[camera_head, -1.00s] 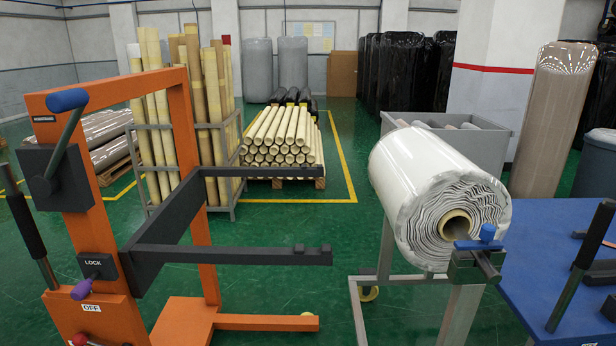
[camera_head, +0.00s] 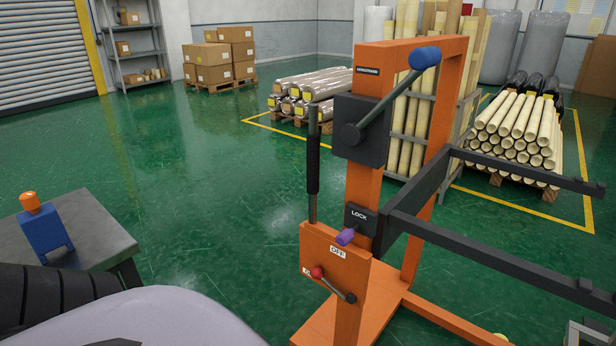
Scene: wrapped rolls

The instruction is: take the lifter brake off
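The orange lifter (camera_head: 365,215) stands upright right of the middle in the head view, its two black fork arms reaching right. A short lever with a red knob (camera_head: 317,272) sits low on its orange panel, below a label reading OFF; a second label beside the knob is partly hidden. The lever slopes from the knob down to the right. Above it is a black LOCK box (camera_head: 361,218) with a purple knob (camera_head: 346,236). Higher up is a black crank with a blue handle (camera_head: 425,58). Neither of my grippers is in view.
A black upright handle (camera_head: 313,165) rises from the lifter's left side. A grey table (camera_head: 105,235) with a blue block with an orange top (camera_head: 45,225) stands at the left. Wrapped rolls (camera_head: 325,85) and cardboard boxes (camera_head: 215,60) lie behind. Green floor between is clear.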

